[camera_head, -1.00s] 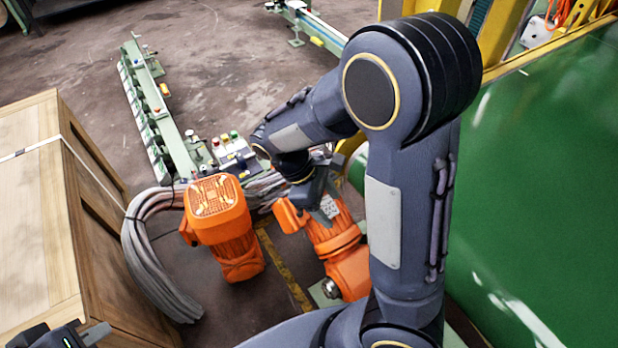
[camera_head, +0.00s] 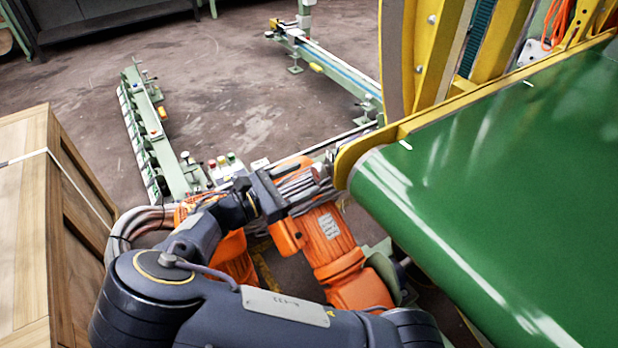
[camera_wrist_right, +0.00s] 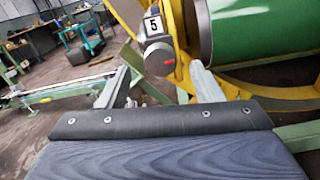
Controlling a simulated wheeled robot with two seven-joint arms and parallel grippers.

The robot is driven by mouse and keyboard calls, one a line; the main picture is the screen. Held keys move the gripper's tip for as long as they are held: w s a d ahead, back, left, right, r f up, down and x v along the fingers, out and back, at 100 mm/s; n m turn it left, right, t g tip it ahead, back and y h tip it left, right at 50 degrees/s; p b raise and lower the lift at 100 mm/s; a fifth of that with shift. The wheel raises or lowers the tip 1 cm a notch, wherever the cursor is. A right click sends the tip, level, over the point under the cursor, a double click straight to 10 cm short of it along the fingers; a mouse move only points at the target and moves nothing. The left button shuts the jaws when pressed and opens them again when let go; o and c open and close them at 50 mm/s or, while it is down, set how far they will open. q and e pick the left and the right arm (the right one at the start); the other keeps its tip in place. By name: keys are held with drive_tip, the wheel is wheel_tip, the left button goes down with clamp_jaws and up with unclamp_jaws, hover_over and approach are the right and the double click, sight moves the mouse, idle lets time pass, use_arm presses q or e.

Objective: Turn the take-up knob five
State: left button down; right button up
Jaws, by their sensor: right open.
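The take-up knob five (camera_wrist_right: 157,58) shows in the right wrist view as a dark grey, rounded knob with a red mark on its face. A white plate with a black "5" (camera_wrist_right: 153,25) sits just above it. My right gripper (camera_wrist_right: 161,72) is open, one finger to each side below the knob. The knob appears ahead of the fingertips; I cannot tell how large the gap is. In the head view my right gripper (camera_head: 318,184) is beside the end of the green belt, and I cannot make out the knob there. My left gripper is not in view.
The green conveyor belt (camera_head: 490,200) with its yellow frame (camera_head: 350,155) fills the right. Orange motors (camera_head: 335,250) lie under my right arm. A wooden crate (camera_head: 25,230) stands at the left. Bare floor (camera_head: 235,75) lies beyond the green rail (camera_head: 155,135).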

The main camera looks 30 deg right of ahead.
sight(322, 170)
drive_tip(key=shift+w+d, duration=0.1)
drive_tip(key=shift+d, duration=1.35)
drive_tip(key=c, duration=1)
drive_tip(key=shift+m, duration=0.4)
